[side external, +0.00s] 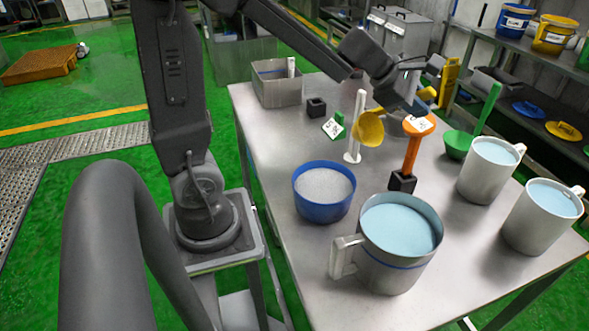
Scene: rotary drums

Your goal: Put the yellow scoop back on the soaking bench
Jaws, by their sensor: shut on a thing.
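The yellow scoop (369,129) is above the far middle of the steel bench (275,130). Its bowl is tilted and overlaps a white upright post (356,120) in the picture; I cannot tell whether they touch. My gripper (412,106) is shut on the scoop's handle, whose yellow end shows beyond the jaws. The fingertips are partly hidden behind the wrist and the orange tool.
An orange tool (411,150) stands in a black block. A green scoop (458,144), blue bowl (322,192), large steel jug (398,265) and two white jugs (488,172) (541,218) crowd the right and front. A grey bin (277,92) and small black block (316,107) stand farther back.

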